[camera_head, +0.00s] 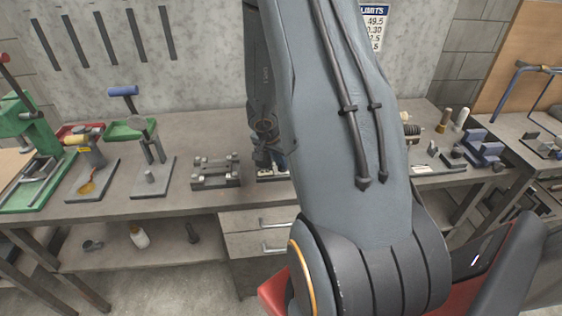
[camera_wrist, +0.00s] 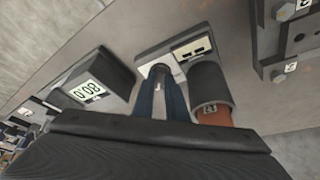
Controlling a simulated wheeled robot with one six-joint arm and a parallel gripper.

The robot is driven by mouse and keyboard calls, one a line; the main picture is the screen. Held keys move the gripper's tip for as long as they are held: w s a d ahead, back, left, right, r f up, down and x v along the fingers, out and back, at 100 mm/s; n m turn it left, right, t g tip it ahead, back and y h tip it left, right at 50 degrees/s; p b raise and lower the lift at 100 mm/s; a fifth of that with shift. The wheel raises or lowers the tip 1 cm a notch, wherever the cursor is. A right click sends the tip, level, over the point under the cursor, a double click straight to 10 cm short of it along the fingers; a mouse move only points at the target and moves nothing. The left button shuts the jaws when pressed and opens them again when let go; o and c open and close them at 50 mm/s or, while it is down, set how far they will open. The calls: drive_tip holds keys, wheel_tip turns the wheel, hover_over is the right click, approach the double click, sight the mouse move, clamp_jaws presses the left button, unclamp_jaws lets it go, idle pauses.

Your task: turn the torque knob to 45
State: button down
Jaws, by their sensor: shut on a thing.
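In the wrist view my gripper (camera_wrist: 162,78) has its two dark blue fingers close together at a small grey rounded part, which seems to be the torque knob (camera_wrist: 160,69), on a pale plate. The fingers hide most of it, and I cannot read any marking on it. A grey display box (camera_wrist: 92,88) beside it, to the left, shows tilted digits that seem to read 80.0. In the head view my gripper (camera_head: 268,158) is low over the bench, and my arm hides much of this area.
A grey cylinder with an orange lower part (camera_wrist: 210,85) stands close to the right of the fingers. A dark bolted fixture (camera_wrist: 285,40) is farther right. In the head view a clamp block (camera_head: 215,172) sits left of my gripper on the workbench (camera_head: 200,205).

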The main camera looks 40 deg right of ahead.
drive_tip(key=c, duration=1.8)
unclamp_jaws()
drive_tip(key=shift+o, duration=0.2)
drive_tip(key=v, duration=0.8)
